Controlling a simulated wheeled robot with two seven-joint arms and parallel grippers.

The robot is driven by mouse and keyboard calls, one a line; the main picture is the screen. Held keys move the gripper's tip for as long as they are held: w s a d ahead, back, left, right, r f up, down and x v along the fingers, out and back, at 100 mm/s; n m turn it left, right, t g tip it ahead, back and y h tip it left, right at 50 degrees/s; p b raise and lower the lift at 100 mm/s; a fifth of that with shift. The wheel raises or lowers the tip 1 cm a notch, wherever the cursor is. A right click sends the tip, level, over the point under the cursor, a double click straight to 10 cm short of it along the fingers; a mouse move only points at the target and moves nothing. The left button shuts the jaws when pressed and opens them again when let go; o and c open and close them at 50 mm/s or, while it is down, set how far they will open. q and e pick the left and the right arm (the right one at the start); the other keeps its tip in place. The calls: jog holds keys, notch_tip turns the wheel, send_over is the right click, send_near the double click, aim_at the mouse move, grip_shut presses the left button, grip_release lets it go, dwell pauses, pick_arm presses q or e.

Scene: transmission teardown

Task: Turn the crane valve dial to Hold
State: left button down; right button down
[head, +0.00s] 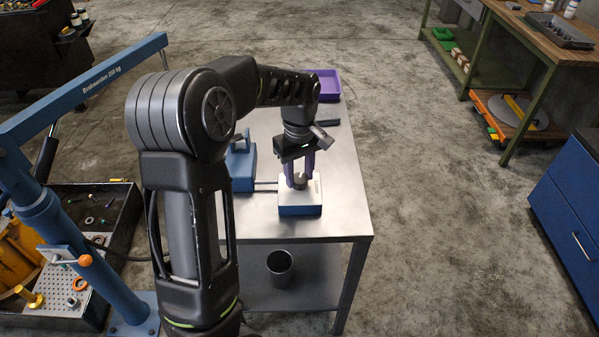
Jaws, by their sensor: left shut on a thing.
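The crane valve dial (300,181) is a small dark knob on top of a white and blue box (301,209), which stands on the steel table. My left gripper (300,178) reaches down from above with its two fingers on either side of the dial and is shut on it. The fingers and my wrist hide most of the dial, and I cannot read its markings or see which way it points. My right gripper is not in view.
A blue device (242,167) stands left of the valve box on the steel table (345,205). A purple tray (327,84) lies at the table's far end. A blue crane (82,88) stands at the left. A dark bin (280,268) sits on the lower shelf. Open floor lies right.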

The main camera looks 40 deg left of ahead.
aim_at(299, 178)
pick_arm(q)
jog(key=shift+n, duration=1.6)
jog(key=c, duration=0.9)
grip_release()
notch_tip(299, 178, up, 8)
jog(key=shift+f, duration=0.1)
jog(key=shift+s+f, duration=0.1)
